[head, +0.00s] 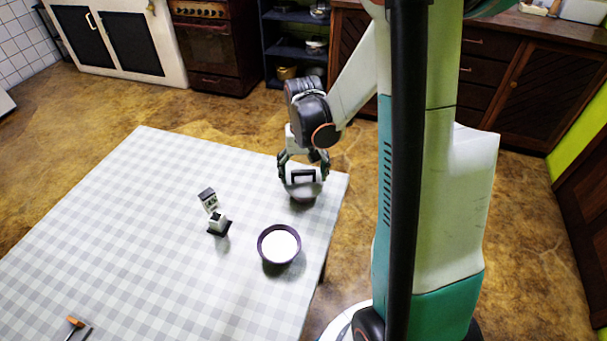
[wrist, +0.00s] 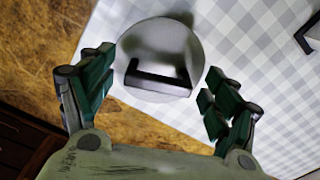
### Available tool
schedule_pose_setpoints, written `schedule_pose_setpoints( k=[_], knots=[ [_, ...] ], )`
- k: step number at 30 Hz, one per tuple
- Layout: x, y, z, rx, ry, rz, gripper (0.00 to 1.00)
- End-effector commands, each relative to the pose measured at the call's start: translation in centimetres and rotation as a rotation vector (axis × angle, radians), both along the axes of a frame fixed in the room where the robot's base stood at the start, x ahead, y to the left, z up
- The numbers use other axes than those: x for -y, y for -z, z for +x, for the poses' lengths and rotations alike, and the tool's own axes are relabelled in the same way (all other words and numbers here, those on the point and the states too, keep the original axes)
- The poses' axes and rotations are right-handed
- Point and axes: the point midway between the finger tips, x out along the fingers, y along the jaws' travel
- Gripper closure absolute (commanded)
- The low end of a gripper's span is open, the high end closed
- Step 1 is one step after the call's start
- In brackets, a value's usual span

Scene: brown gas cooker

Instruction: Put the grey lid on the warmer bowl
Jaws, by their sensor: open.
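The grey lid (head: 303,194) lies on the table near its right corner, mostly under my gripper (head: 303,172) in the head view. In the wrist view the lid (wrist: 160,42) is a round grey disc with a black bar handle (wrist: 157,82). My gripper (wrist: 160,74) is open, with one finger on each side of the handle and a gap to both. I cannot tell how far above the table the fingertips are. The warmer bowl (head: 279,258), round with a dark purple rim and a white inside, stands on the table nearer the camera, uncovered.
A small black and white device (head: 216,214) stands left of the bowl on the checked table (head: 130,220). An orange-headed tool (head: 75,322) lies at the lower left. The table's right edge is close to the bowl and lid. Much of the table's left side is clear.

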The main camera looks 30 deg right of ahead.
Motion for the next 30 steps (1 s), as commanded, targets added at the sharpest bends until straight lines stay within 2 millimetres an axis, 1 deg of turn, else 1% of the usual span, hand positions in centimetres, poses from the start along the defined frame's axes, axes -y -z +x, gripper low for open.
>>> schedule_pose_setpoints(
  k=[9, 15, 18, 21, 30],
  knots=[
    [0.0, -5.8, -0.1, 0.000, 0.000, 0.000, 0.19],
    [0.0, -9.0, 0.0, 0.000, 0.000, 0.000, 0.19],
    [0.0, -10.0, -0.1, 0.000, 0.000, 0.000, 0.19],
    [0.0, -10.6, 0.0, 0.000, 0.000, 0.000, 0.19],
    [0.0, -10.8, 0.0, 0.000, 0.000, 0.000, 0.19]
  ],
)
